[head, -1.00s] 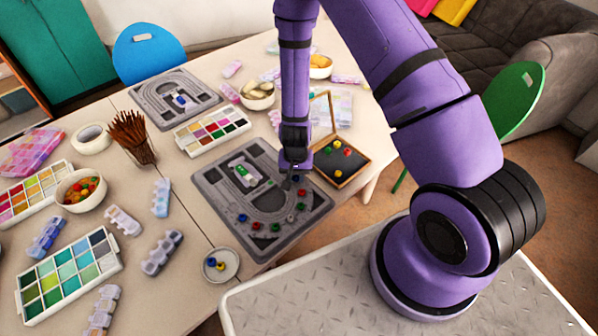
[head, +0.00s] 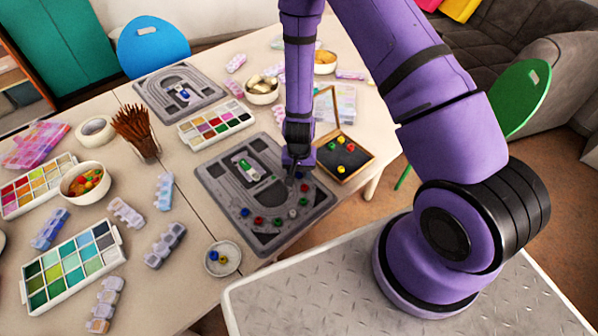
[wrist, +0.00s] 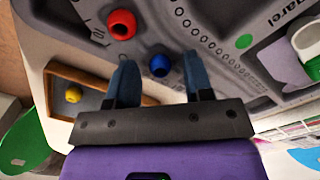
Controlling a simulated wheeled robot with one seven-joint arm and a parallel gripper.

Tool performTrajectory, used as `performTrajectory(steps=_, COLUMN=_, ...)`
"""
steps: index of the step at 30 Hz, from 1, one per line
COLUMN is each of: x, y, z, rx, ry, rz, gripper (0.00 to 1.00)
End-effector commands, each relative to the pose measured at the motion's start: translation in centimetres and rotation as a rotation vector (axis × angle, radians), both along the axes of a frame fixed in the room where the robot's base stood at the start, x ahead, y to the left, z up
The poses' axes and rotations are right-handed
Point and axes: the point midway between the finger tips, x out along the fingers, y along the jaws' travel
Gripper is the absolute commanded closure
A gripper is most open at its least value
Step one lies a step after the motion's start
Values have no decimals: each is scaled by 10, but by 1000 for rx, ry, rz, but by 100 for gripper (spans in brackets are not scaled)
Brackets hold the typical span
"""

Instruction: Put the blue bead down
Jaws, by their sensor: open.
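The blue bead (wrist: 160,65) sits on the grey bead board (wrist: 215,22), between the two fingertips of my gripper (wrist: 160,72) in the wrist view. The fingers are apart, with a gap on each side of the bead. In the head view my gripper (head: 292,178) is low over the right edge of the grey board (head: 215,190). A red bead (wrist: 122,24) sits on the board near the blue one; it also shows in the head view (head: 304,188).
An open wooden box (head: 362,163) with several beads stands just right of the board. A row of beads lies along the board's front. A saucer (head: 210,268) with a blue and a yellow bead is at the front left. A paint palette (head: 185,128) lies behind the board.

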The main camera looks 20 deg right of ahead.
Motion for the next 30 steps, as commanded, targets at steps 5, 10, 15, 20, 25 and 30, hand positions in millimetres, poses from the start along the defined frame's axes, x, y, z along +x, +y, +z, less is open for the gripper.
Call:
performTrajectory(steps=5, x=1, y=1, z=22, rx=0, ry=-4, rz=2, gripper=53)
performTrajectory(steps=10, x=1, y=1, z=50, rx=0, ry=-4, rz=2, gripper=53)
performTrajectory(steps=15, x=1, y=1, z=78, rx=-1, ry=-4, rz=2, gripper=53)
performTrajectory(steps=20, x=1, y=1, z=100, rx=0, ry=-4, rz=2, gripper=53)
performTrajectory(steps=25, x=0, y=0, z=115, rx=0, ry=-1, rz=1, gripper=53)
performTrajectory(steps=30, x=0, y=0, z=121, rx=0, ry=-1, rz=0, gripper=53)
